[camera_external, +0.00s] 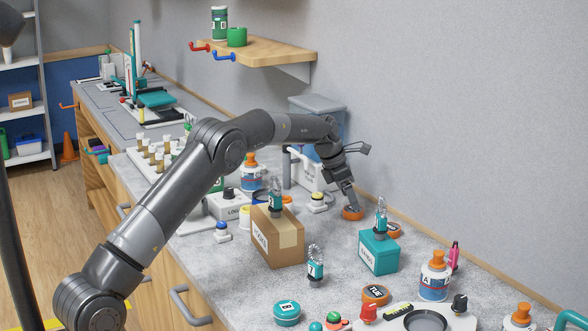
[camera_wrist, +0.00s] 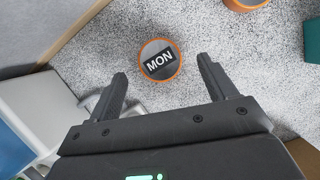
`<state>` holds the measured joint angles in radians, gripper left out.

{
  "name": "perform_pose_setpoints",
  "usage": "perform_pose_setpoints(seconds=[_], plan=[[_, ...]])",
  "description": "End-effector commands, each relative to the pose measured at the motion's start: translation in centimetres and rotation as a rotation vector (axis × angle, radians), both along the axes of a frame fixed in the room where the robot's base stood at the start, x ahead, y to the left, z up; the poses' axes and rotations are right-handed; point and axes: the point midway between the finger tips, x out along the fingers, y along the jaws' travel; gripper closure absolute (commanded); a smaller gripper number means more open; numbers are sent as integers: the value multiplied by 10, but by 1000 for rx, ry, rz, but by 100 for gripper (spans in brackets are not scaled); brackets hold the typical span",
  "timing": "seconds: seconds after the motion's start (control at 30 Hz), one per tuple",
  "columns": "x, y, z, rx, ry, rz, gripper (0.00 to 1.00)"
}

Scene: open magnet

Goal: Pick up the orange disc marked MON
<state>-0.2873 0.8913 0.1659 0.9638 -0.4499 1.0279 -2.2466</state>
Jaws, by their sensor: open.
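The orange-rimmed disc marked MON (camera_wrist: 160,61) lies flat on the speckled counter, its dark label facing up. In the wrist view it appears beyond and between the fingertips of my gripper (camera_wrist: 162,70). My gripper is open and empty, with a finger to either side of the disc in that view. In the external view my gripper (camera_external: 349,199) points down just above an orange disc (camera_external: 352,213), which appears to be the same one. Its marking cannot be read there, and whether the fingers touch it is unclear.
Another orange disc (camera_external: 393,230) lies close by, partly behind a teal box (camera_external: 378,252). A third orange disc (camera_external: 375,294) lies nearer the front. A cardboard box (camera_external: 277,236) stands left of the teal box. The grey wall (camera_external: 470,130) runs close behind the counter.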

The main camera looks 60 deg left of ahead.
Motion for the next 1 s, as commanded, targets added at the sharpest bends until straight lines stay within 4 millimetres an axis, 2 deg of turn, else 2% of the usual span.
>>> perform_pose_setpoints(seconds=[0.2,0.47,1.0], plan=[[12,-3,-32,0,2,0,23],[14,-3,-36,0,0,0,23],[14,-3,-36,0,1,0,66]])
